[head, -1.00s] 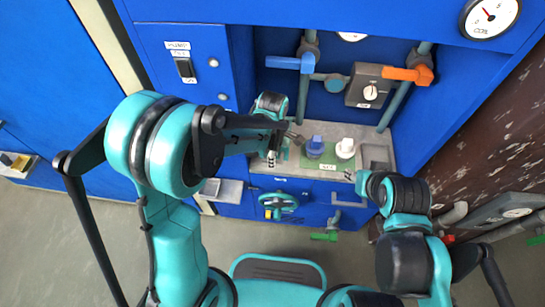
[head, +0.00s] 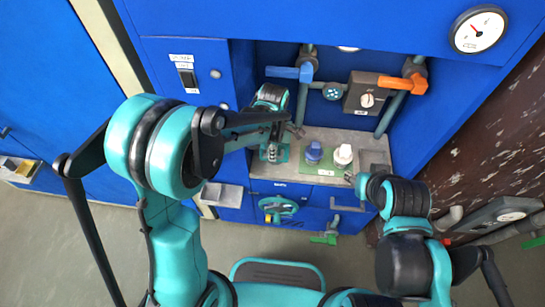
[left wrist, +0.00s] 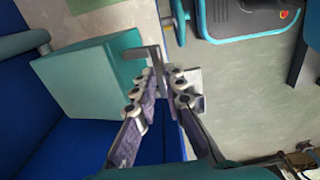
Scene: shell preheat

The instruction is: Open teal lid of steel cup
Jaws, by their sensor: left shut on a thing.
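A flat teal piece (head: 284,152), which looks like the lid, shows at the left end of the grey counter in the head view. In the left wrist view it is a thick teal block (left wrist: 90,80) left of my fingers, with a grey bent handle (left wrist: 150,55) at its edge. My left gripper (head: 271,153) is at the teal piece; in the left wrist view its fingers (left wrist: 163,88) are closed around the handle. The steel cup is not clearly visible. My right gripper (head: 350,178) is by the counter's front right edge; its fingers are too small to judge.
A blue knob (head: 314,152) and a white knob (head: 343,155) stand on a green plate on the counter, right of my left gripper. Pipes with a blue handle (head: 290,72) and an orange handle (head: 400,83) rise behind. A round wheel (head: 278,207) is on the front below.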

